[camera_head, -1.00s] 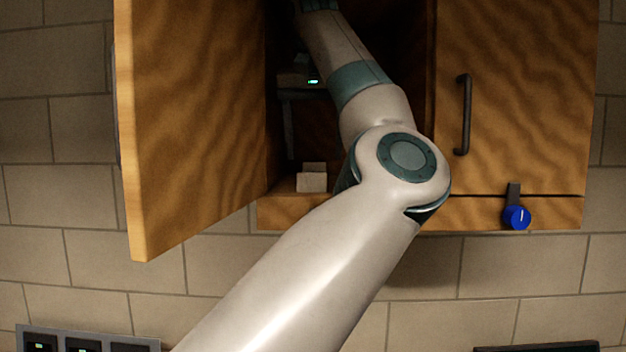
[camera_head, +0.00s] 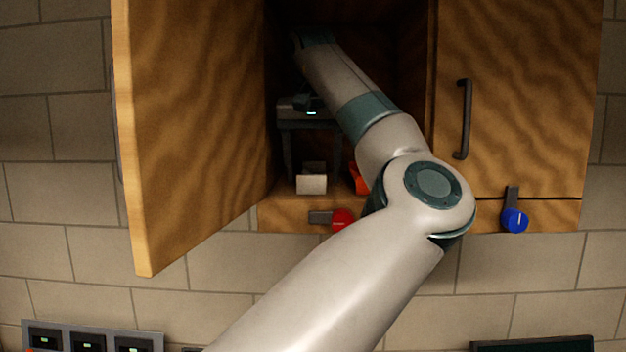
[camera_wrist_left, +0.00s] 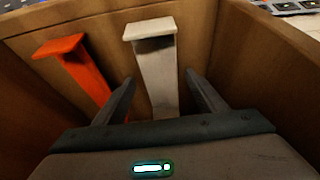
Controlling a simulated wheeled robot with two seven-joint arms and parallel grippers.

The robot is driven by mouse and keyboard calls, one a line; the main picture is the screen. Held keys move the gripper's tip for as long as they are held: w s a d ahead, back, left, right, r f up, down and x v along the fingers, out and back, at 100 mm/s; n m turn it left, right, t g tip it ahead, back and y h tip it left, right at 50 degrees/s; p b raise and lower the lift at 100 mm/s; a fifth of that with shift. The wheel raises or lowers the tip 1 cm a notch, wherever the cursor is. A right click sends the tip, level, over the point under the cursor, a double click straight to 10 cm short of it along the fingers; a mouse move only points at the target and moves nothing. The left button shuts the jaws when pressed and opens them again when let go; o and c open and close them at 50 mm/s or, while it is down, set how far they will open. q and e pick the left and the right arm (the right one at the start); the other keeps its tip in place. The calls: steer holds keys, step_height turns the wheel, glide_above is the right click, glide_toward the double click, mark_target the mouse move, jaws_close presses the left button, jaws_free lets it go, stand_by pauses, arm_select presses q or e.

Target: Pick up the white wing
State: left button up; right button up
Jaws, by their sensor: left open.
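The white wing (camera_head: 311,182) stands inside the open cabinet near its front edge. In the left wrist view the white wing (camera_wrist_left: 154,65) is a long pale piece with a flat end plate. My left gripper (camera_head: 312,162) reaches into the cabinet, pointing down above the white wing. In the left wrist view its two fingers (camera_wrist_left: 160,82) are apart, one on each side of the white wing, with gaps visible. An orange-red wing (camera_wrist_left: 80,70) stands to the left of it; part of it shows in the head view (camera_head: 358,180). My right gripper is out of view.
The open cabinet door (camera_head: 190,130) is on the left and the closed door (camera_head: 520,100) on the right. Cabinet walls surround my gripper closely. A red knob (camera_head: 342,219) and a blue knob (camera_head: 514,220) are at the bottom edge.

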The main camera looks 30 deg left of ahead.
arm_select(q)
steer(key=c, duration=1)
steer(key=shift+c, duration=0.6)
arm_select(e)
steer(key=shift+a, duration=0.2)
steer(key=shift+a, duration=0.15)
arm_select(q)
steer(key=shift+r, duration=0.15)
